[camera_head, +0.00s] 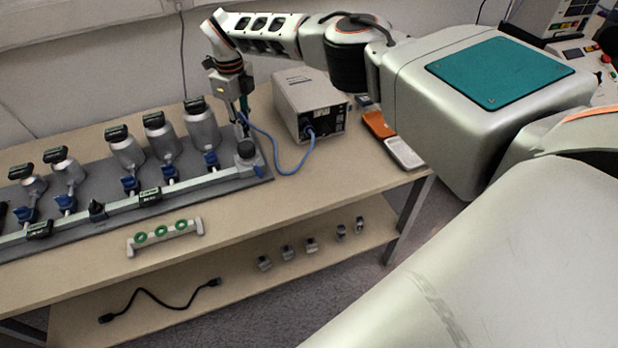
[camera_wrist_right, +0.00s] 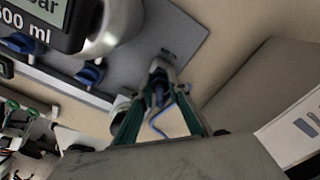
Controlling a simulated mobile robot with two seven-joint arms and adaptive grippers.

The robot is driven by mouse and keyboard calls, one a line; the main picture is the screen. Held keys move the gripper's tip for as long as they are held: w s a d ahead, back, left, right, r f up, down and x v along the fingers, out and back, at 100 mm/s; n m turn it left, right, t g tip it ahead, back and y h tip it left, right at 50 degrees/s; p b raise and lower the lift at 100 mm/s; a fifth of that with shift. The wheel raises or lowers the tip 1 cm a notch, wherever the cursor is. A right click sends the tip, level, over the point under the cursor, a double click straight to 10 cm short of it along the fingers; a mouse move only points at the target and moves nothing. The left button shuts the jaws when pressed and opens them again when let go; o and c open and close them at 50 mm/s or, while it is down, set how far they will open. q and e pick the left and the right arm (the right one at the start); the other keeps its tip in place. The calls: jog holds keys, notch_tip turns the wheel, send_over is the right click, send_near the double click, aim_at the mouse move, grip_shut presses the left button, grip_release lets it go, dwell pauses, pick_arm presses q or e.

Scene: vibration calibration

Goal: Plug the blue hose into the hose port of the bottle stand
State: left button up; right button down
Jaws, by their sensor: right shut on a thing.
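The bottle stand (camera_head: 262,163) is a grey base with several metal bottles in a row and a pale rail with blue valves along the front. My right gripper (camera_head: 243,122) is above the stand's right end, pointing down. Its green fingers, seen in the right wrist view (camera_wrist_right: 160,92), are shut on the end of the blue hose (camera_head: 286,170). The hose loops right over the table to a grey box (camera_head: 300,100). In the wrist view the hose (camera_wrist_right: 157,128) hangs between the fingers. Whether its tip touches the port is hidden. My left gripper is out of view.
A green-ringed holder (camera_head: 165,235) lies at the table's front. An orange device (camera_head: 379,124) and a white one (camera_head: 403,153) sit right of the box. The lower shelf holds a black cable (camera_head: 158,300) and several small metal parts.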

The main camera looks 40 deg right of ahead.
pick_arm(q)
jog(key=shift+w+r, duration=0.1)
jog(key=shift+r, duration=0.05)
pick_arm(e)
jog(key=shift+s+f+m, duration=0.1)
jog(key=shift+f+m, duration=0.05)
jog(key=shift+m, duration=0.25)
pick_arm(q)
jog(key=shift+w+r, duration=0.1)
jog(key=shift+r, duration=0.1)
pick_arm(e)
jog(key=shift+a+m, duration=0.1)
jog(key=shift+m, duration=0.5)
jog(key=shift+m, duration=0.4)
jog(key=c, duration=1.8)
grip_release()
jog(key=shift+c, duration=0.2)
pick_arm(q)
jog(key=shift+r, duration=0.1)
jog(key=shift+p, duration=0.3)
pick_arm(e)
jog(key=shift+r, duration=0.25)
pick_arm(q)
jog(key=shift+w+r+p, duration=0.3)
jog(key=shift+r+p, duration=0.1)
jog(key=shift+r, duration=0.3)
pick_arm(e)
jog(key=shift+r, duration=2.4)
